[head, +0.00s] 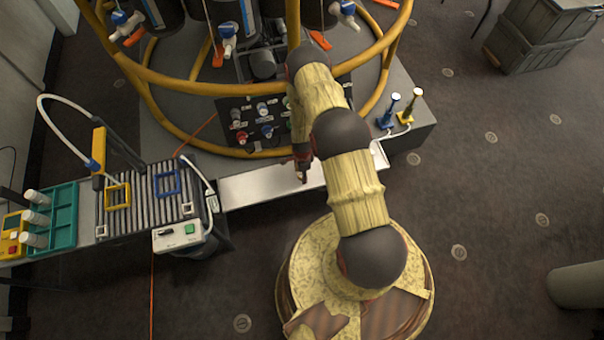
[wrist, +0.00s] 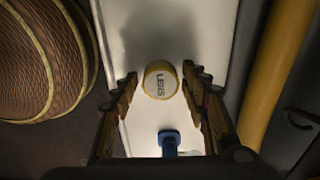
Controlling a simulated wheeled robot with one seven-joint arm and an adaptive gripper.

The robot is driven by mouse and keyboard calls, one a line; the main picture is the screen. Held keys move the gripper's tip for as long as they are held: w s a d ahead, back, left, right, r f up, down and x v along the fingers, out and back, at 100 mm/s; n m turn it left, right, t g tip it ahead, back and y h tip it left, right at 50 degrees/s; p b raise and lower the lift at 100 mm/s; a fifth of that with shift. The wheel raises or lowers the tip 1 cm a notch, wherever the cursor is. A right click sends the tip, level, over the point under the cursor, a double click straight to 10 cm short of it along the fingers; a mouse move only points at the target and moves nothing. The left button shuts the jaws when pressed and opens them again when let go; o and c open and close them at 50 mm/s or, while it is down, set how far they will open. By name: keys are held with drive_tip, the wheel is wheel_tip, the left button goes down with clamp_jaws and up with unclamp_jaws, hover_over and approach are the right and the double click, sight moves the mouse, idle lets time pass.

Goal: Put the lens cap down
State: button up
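A small round white cap (wrist: 160,82) with a yellow rim and dark lettering shows in the wrist view; I take it to be the lens cap. It is between and just beyond the fingertips of my gripper (wrist: 160,78), over a white surface (wrist: 125,35). A gap shows on both sides of it, so the fingers look open and apart from it. I cannot tell whether it rests on the surface. In the head view, my gripper (head: 302,172) points down over the white tray (head: 255,184); the cap cannot be made out there.
A blue-topped item (wrist: 168,138) is near the cap. A yellow rail (wrist: 270,70) runs along the right of the wrist view. Left of the tray are a slatted rack (head: 150,195) and a teal holder (head: 62,205). A control panel (head: 255,120) lies behind my gripper.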

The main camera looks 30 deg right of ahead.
drive_tip(key=shift+o, duration=0.3)
drive_tip(key=w+a+r+n+t+p, duration=0.1)
drive_tip(key=w+a+r+n+p, duration=0.3)
drive_tip(key=r, duration=2.2)
drive_tip(key=w+a+r+n+t, duration=0.15)
drive_tip(key=r+n, duration=0.45)
drive_tip(key=r, duration=2.1)
drive_tip(key=s+a+r+n+t, duration=0.1)
drive_tip(key=s+a+r+n, duration=0.2)
drive_tip(key=s+r, duration=0.35)
drive_tip(key=s+a+r+n+t, duration=0.1)
drive_tip(key=s+a+r+n, duration=0.15)
drive_tip(key=r, duration=0.65)
drive_tip(key=s+a+r+n, duration=0.1)
drive_tip(key=s+r, duration=0.3)
drive_tip(key=s, duration=0.4)
drive_tip(key=s+a+r+n+t, duration=0.1)
drive_tip(key=s+r+n, duration=0.3)
drive_tip(key=s, duration=0.4)
drive_tip(key=shift+s+a+n, duration=0.15)
drive_tip(key=shift+a+n, duration=0.2)
drive_tip(key=shift+a, duration=0.15)
drive_tip(key=shift+r, duration=0.1)
